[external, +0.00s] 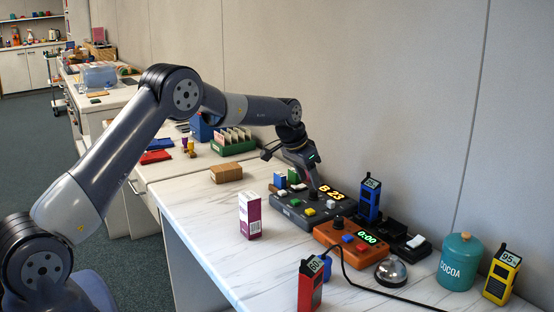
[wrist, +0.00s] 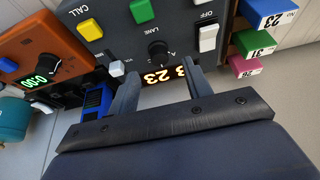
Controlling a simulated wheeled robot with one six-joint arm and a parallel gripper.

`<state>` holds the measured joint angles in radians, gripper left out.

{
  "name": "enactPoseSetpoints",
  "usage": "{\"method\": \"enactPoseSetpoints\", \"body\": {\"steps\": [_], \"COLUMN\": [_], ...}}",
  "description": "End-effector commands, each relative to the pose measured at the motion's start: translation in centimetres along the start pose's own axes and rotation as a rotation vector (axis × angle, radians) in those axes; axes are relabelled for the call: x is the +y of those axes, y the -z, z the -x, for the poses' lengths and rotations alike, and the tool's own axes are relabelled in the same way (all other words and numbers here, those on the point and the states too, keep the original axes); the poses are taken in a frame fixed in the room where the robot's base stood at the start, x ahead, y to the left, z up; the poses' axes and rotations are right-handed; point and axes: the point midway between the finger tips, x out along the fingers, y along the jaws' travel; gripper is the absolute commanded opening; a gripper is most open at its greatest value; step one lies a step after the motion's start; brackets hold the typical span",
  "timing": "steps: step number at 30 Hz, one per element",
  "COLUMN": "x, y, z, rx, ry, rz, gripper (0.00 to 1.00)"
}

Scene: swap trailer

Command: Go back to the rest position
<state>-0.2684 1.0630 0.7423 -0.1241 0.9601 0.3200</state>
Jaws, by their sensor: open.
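My gripper (external: 313,188) is open, pointing down over the dark grey console (external: 284,207) on the white marbled counter. My arm reaches across from the left, bent at the elbow.
An orange timer unit (external: 330,236) reads 0:00. Blue (external: 369,196), red (external: 311,283) and yellow (external: 501,277) handheld meters, a cocoa tin (external: 460,262), a bell (external: 391,272) and a pink-white carton (external: 250,215) stand around. The wall is close behind. The counter's front left is clear.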

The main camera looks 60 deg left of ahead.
Motion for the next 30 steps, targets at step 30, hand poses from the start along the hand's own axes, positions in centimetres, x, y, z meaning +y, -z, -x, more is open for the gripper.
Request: {"method": "enactPoseSetpoints", "body": {"steps": [30], "x": [0.0], "y": [0.0], "z": [-3.9], "rx": [0.001], "ry": [-0.001], "rz": [-0.002], "gripper": [0.47]}}
